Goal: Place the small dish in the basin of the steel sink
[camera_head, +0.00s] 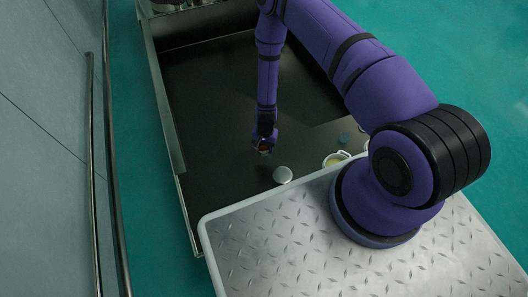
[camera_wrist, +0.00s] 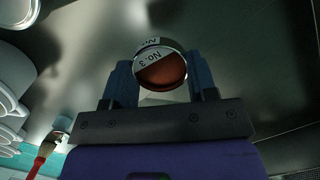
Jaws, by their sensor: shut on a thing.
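My gripper (camera_head: 264,146) hangs down over the dark steel surface in the head view. In the wrist view my gripper (camera_wrist: 161,82) is shut on the small dish (camera_wrist: 160,68), one finger at each side. The dish is round with a metallic rim, a reddish-brown inside and a white label reading "No.3". In the head view the dish (camera_head: 264,151) is a small reddish spot at the fingertips. A large dark steel tub-like area (camera_head: 215,85) with raised edges, which looks like the sink, lies below and beyond my gripper. Its basin boundary is hard to make out.
A white round object (camera_head: 283,174) stands nearer than my gripper. A white pot with yellowish contents (camera_head: 336,159) and a small teal item (camera_head: 343,138) are to the right. In the wrist view, white vessels (camera_wrist: 12,85) and a red-handled brush (camera_wrist: 43,151) are at left.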

